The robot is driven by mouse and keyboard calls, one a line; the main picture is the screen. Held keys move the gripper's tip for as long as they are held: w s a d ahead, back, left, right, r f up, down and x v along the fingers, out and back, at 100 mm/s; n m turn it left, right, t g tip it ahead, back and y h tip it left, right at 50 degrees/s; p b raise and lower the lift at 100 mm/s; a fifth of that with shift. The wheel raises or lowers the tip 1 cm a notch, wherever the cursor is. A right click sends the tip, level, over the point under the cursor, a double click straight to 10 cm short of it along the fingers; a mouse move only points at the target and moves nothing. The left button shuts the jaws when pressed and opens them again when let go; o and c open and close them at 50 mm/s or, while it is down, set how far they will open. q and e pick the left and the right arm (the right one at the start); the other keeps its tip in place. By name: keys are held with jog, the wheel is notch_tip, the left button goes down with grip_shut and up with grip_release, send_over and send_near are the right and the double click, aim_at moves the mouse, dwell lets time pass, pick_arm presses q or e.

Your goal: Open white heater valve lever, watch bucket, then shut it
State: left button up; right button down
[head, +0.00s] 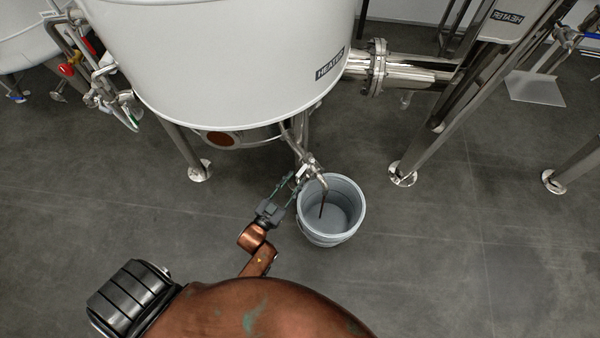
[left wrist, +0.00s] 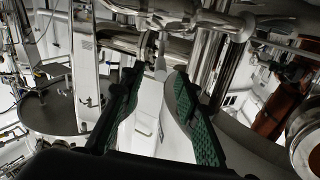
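The white heater tank (head: 220,50) stands at the top of the head view. Its outlet valve (head: 308,167) and bent metal spout (head: 322,180) hang over a light grey bucket (head: 332,237) on the floor. A thin dark brown streak (head: 322,207), like running liquid, drops from the spout into the bucket. I cannot make out a liquid level. My left gripper (head: 287,184) is just left of the valve and bucket. In the left wrist view its green-padded fingers (left wrist: 157,82) are apart, with the white lever (left wrist: 160,62) showing beyond and between their tips. My right gripper is out of view.
A tank leg (head: 185,147) stands left of the valve, and another metal leg (head: 425,138) stands right of the bucket. A flanged steel pipe (head: 400,72) runs right from the tank. The grey floor (head: 450,270) at lower right is clear.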

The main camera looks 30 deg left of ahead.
pick_arm(q)
jog(key=s, duration=0.6)
jog(key=shift+s+a, duration=0.1)
jog(key=shift+c, duration=0.3)
